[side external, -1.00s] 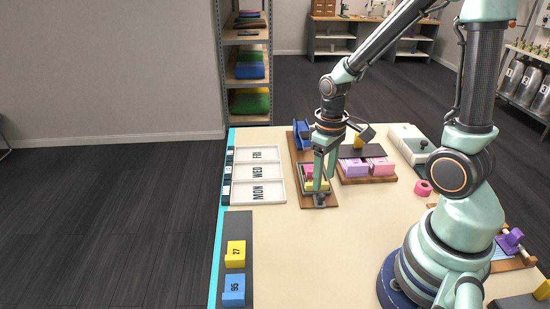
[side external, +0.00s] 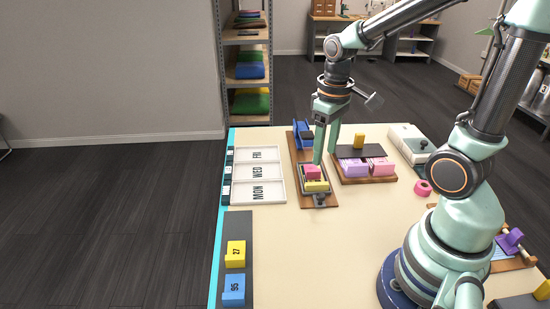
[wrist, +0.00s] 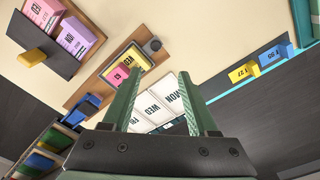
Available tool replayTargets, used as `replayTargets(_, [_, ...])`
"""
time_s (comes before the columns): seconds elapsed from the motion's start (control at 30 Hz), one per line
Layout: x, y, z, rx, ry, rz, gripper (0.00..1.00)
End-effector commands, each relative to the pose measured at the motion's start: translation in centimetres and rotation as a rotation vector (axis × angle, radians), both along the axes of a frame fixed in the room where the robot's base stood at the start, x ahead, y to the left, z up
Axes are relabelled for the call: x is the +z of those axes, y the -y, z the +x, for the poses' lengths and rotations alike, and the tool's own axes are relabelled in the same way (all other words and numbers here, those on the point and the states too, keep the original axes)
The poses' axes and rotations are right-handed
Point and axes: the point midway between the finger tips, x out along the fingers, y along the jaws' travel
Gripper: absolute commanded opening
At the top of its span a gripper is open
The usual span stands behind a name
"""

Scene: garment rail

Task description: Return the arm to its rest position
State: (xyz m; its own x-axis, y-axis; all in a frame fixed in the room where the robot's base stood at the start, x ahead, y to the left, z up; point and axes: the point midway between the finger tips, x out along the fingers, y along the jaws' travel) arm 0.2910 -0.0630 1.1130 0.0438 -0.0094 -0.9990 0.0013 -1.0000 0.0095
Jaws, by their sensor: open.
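My gripper (side external: 326,150) hangs open and empty above the wooden board (side external: 298,157), its fingers pointing down. In the wrist view its two green fingers (wrist: 165,103) are spread apart with nothing between them. On the board below, a pink block (side external: 312,171) and a yellow block (side external: 317,186) sit together in a small frame. The fingertips look just above or behind the pink block in the side view. The wrist view shows the pink block (wrist: 118,75) apart from the fingers. My arm is bent over the table from its base at the right.
A white tray marked MON, WED and FRI (side external: 272,171) lies left of the board. A dark strip holds a yellow block (side external: 235,254) and a blue block (side external: 233,290). A rack with purple and pink blocks (side external: 354,168) stands right.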

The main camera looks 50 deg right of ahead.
Motion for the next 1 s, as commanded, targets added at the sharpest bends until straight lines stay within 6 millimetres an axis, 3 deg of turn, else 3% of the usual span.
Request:
replayTargets(0.2, [4.3,-2.8,0.3,0.007,0.2,-0.02,0.59])
replayTargets(0.43, [7.8,-5.4,-0.2,0.004,0.384,-0.005,0.59])
replayTargets(0.6, [8.7,-6.2,-0.5,0.002,0.443,0.008,0.59])
replayTargets(1.0, [8.8,-6.3,-0.6,0.001,0.448,0.01,0.59])
